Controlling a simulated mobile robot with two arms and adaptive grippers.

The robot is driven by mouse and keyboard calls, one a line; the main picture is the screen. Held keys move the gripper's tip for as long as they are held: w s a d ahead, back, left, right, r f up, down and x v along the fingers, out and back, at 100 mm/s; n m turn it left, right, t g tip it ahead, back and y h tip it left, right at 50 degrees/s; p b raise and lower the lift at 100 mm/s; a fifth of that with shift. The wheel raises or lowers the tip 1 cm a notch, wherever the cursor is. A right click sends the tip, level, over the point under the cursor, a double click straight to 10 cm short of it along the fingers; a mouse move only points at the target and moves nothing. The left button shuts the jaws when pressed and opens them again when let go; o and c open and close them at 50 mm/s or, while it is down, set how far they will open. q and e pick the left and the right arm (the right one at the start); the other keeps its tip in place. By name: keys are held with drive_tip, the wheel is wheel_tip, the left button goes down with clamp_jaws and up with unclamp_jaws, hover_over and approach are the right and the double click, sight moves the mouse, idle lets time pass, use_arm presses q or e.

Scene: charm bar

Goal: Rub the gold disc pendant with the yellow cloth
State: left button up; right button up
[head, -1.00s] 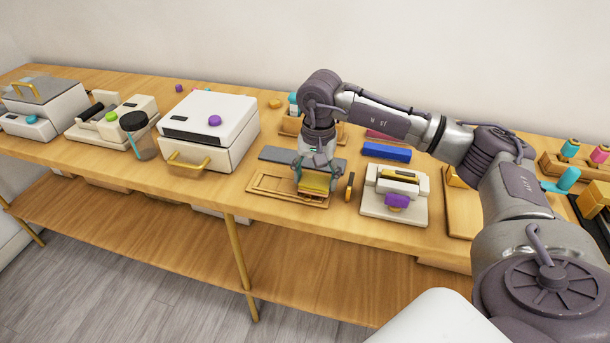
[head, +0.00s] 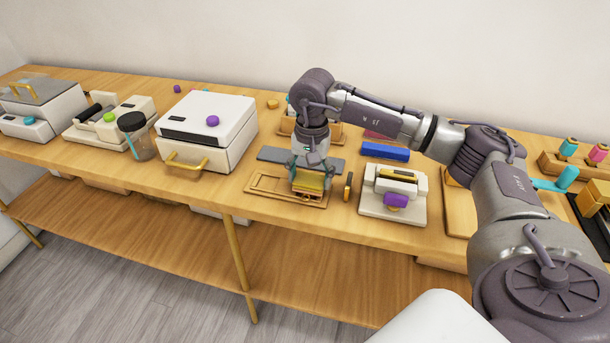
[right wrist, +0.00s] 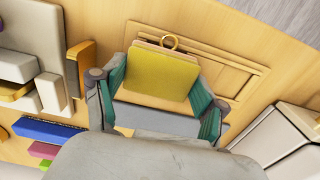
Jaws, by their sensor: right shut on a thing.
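My right gripper (head: 309,178) points down over a shallow wooden tray (head: 262,189) and is shut on the yellow cloth (head: 310,184). In the right wrist view the cloth (right wrist: 158,76) is a flat yellow pad between the green-lined fingers. A small gold ring (right wrist: 169,40) sticks out past the cloth's edge; it also shows in the head view at the cloth's front edge. It looks like part of the gold disc pendant, whose disc is hidden under or behind the cloth. I cannot tell whether they touch. My left gripper is not in view.
A small orange and black block (head: 348,187) stands close right of the tray, then a white device with a purple knob (head: 396,200). A grey mat (head: 270,155) lies behind. A white box with a gold handle (head: 207,130) stands left. The table's front edge is near the tray.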

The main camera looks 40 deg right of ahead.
drive_tip(key=shift+w+r+p, duration=0.15)
drive_tip(key=shift+r+p, duration=0.5)
drive_tip(key=shift+r, duration=0.15)
drive_tip(key=shift+r+p, duration=1.65)
drive_tip(key=shift+r, duration=1.1)
drive_tip(key=shift+a+f, duration=0.1)
drive_tip(key=s+a+f+n, duration=0.3)
drive_tip(key=s+a+n, duration=0.7)
drive_tip(key=s+a, duration=0.3)
drive_tip(key=shift+s+a+f, duration=0.2)
drive_tip(key=shift+s+a, duration=0.1)
drive_tip(key=shift+s, duration=0.7)
